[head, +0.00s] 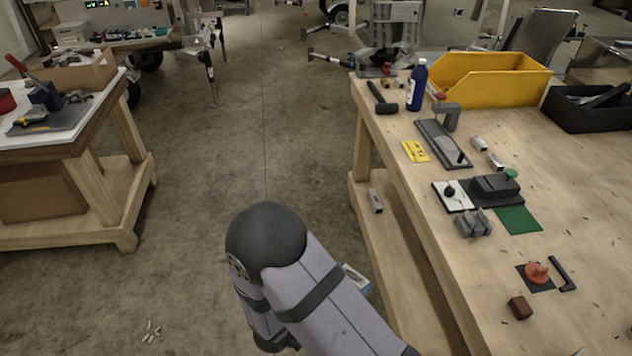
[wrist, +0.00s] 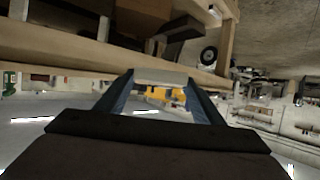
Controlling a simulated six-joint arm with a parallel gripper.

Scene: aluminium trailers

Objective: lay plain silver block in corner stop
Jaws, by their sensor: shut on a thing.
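My gripper (wrist: 160,84) shows in the wrist view with its two dark blue fingers closed on a plain pale silver block (wrist: 160,76). The block spans the gap between the fingertips, clear of any surface that I can make out. In the head view the gripper and the held block are hidden or out of frame; only my arm shows at bottom centre. I cannot tell for sure which fixture is the corner stop. A dark L-shaped piece (head: 563,274) lies on the right bench beside an orange knob on a dark plate (head: 537,274).
The right bench (head: 590,230) carries a grey stepped block (head: 474,223), a green-knobbed black fixture (head: 496,189), small silver blocks (head: 479,143), a brown block (head: 520,307), a blue bottle (head: 417,86) and a yellow bin (head: 490,80). Another silver block (head: 376,201) is by the lower shelf.

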